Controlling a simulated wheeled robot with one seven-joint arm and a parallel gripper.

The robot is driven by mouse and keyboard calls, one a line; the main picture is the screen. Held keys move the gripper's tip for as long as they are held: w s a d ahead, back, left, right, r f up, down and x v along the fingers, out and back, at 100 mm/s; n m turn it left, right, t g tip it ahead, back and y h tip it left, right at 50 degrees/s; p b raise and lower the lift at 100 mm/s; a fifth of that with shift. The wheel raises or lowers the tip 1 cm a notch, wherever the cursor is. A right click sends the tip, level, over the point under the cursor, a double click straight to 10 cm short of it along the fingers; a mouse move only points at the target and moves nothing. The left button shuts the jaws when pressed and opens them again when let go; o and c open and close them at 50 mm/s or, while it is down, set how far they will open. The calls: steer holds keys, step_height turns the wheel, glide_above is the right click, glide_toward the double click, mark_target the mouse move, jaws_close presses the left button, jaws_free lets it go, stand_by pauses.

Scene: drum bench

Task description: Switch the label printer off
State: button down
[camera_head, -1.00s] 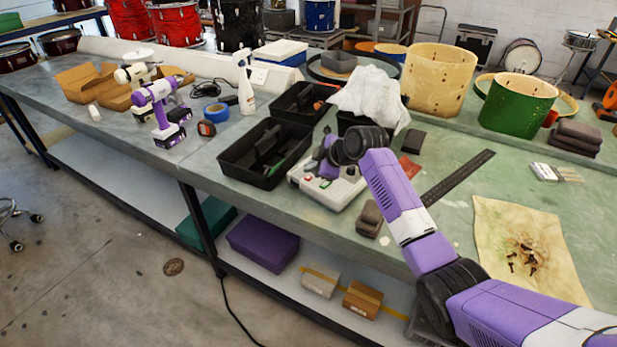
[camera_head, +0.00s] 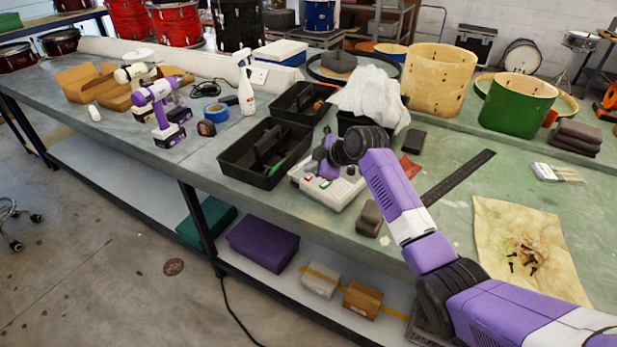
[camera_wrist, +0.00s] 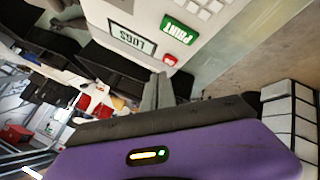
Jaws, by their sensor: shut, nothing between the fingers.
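The label printer (camera_head: 330,194) is a pale box with coloured buttons on the bench, near the front edge. In the wrist view, the printer (camera_wrist: 205,52) fills the top, with a display reading upside down, a green PRINT button (camera_wrist: 179,30) and a small red button (camera_wrist: 170,60). My gripper (camera_wrist: 159,84) is shut and empty. Its dark fingertips point at the printer's face, close to the red button; I cannot tell whether they touch it. In the head view, my wrist hides part of the printer, and the fingertips are not clear.
A black open tray (camera_head: 235,170) stands left of the printer. A white cloth (camera_head: 368,95) lies behind my wrist. A brown block (camera_head: 369,219) sits right of the printer, with a dark ruler (camera_head: 458,177) farther right. The bench's front edge is close.

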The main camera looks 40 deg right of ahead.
steer(key=shift+f+b, duration=0.3)
steer(key=shift+f, duration=0.15)
steer(key=shift+f+b, duration=0.3)
steer(key=shift+f, duration=0.15)
stand_by(0.5)
steer(key=shift+r, duration=0.1)
steer(key=shift+r+p, duration=0.65)
steer(key=shift+r, duration=0.2)
steer(key=shift+r, duration=0.1)
step_height(320, 180, up, 6)
steer(key=p, duration=0.4)
stand_by(0.5)
